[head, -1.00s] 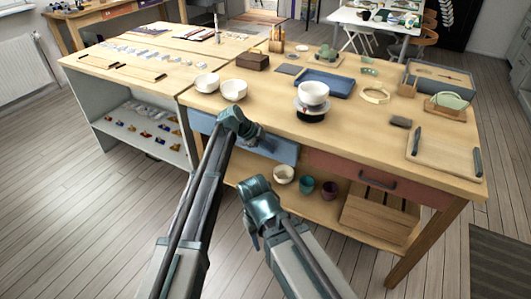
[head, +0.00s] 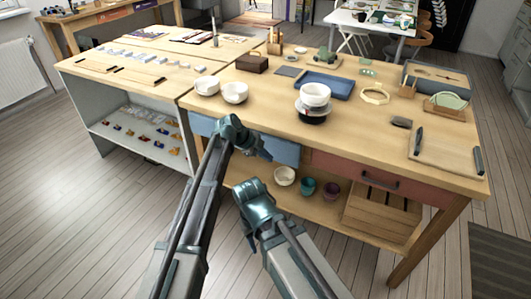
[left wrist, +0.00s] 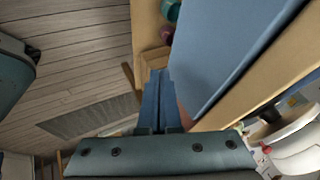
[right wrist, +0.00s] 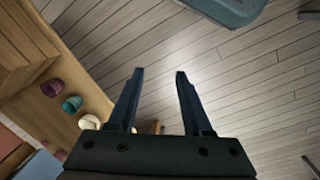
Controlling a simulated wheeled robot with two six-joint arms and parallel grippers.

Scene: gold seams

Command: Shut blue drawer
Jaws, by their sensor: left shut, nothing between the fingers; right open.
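The blue drawer (head: 281,149) is in the front of the wooden workbench, left of the red drawer. Its front looks about flush with the bench, and my left arm hides its middle. Its blue front (left wrist: 235,45) fills the upper right of the left wrist view. My left gripper (head: 264,153) is shut and empty, its fingers at the drawer front; I cannot tell whether they touch it. The shut fingers also show in the left wrist view (left wrist: 158,76). My right gripper (right wrist: 158,72) is open and empty, over the floor in front of the bench, lower than the drawer.
The red drawer (head: 380,179) has a dark handle. Below, the shelf holds cups (head: 307,186) and a wooden crate (head: 378,215). On top stand white bowls (head: 235,92), a blue tray (head: 325,84) and a board (head: 447,149). The floor in front is clear.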

